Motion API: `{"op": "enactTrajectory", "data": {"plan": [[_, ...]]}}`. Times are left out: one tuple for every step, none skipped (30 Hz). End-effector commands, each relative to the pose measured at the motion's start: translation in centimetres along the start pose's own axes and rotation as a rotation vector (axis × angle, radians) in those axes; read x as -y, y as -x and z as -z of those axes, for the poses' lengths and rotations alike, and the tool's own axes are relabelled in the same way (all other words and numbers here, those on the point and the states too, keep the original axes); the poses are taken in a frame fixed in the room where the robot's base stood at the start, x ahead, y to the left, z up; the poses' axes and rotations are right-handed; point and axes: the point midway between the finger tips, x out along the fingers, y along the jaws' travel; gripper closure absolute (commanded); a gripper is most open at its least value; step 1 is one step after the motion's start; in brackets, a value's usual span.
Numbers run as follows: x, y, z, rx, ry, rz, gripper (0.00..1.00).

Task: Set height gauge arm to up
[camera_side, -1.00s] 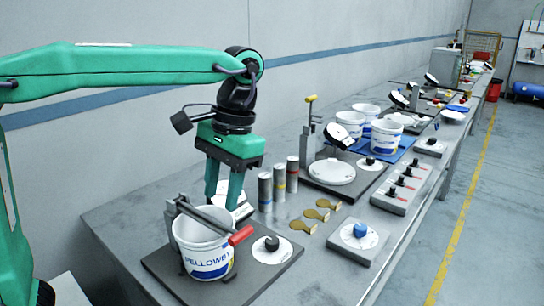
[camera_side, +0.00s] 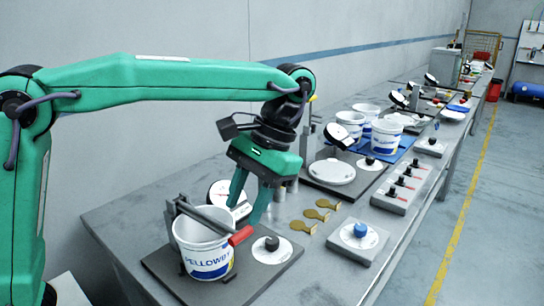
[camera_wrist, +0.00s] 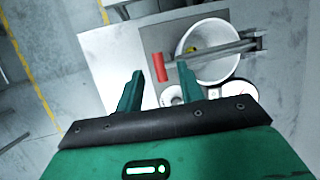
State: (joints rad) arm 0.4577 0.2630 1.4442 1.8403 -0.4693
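A grey bar with a red grip (camera_side: 241,235), which looks like the height gauge arm, lies across the top of a white bucket (camera_side: 207,262). The bar runs from a bracket at the left to the red grip at the right. The red grip also shows in the wrist view (camera_wrist: 158,67), close to the fingertips. My gripper (camera_side: 244,212) is tilted, open and empty, with its fingers just behind and above the grip. In the wrist view, my gripper (camera_wrist: 160,73) has its two fingers apart, with the grip between their tips in the picture. Contact cannot be told.
The bucket stands on a dark plate (camera_side: 160,265) with a black knob (camera_side: 272,243). A round dial (camera_side: 218,193) is behind the bucket. Brass tags (camera_side: 303,226), a blue knob (camera_side: 360,230) and a lever box (camera_side: 402,188) lie to the right. Grey cylinders are partly hidden by my gripper.

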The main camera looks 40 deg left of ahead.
Motion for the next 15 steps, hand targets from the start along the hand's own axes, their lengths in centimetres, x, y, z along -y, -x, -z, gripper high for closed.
{"op": "enactTrajectory", "data": {"plan": [[0.0, -0.4, -0.1, 0.001, 0.000, 0.001, 0.62], [0.0, -0.7, -0.1, 0.001, 0.000, 0.001, 0.62], [-0.1, -1.1, -0.1, 0.001, 0.000, 0.001, 0.62], [-0.1, -1.3, -0.1, 0.001, 0.000, 0.002, 0.62], [-0.1, -1.7, -0.1, 0.002, 0.000, 0.002, 0.62], [-0.1, -2.1, -0.1, 0.000, 0.000, 0.002, 0.62], [-0.1, -2.4, -0.1, 0.001, 0.000, 0.003, 0.62], [-0.1, -2.7, -0.1, 0.000, 0.000, 0.002, 0.62], [-0.2, -3.2, -0.2, 0.000, 0.000, 0.003, 0.62], [-0.2, -3.5, -0.2, 0.000, 0.000, 0.003, 0.62], [-0.2, -3.8, -0.2, 0.000, 0.000, 0.003, 0.62], [-0.2, -4.2, -0.2, -0.001, 0.000, 0.003, 0.62], [-0.3, -4.5, -0.2, -0.001, 0.000, 0.004, 0.62], [-0.3, -4.8, -0.2, 0.000, 0.000, 0.004, 0.62], [-0.3, -5.1, -0.2, -0.002, 0.000, 0.004, 0.62]]}}
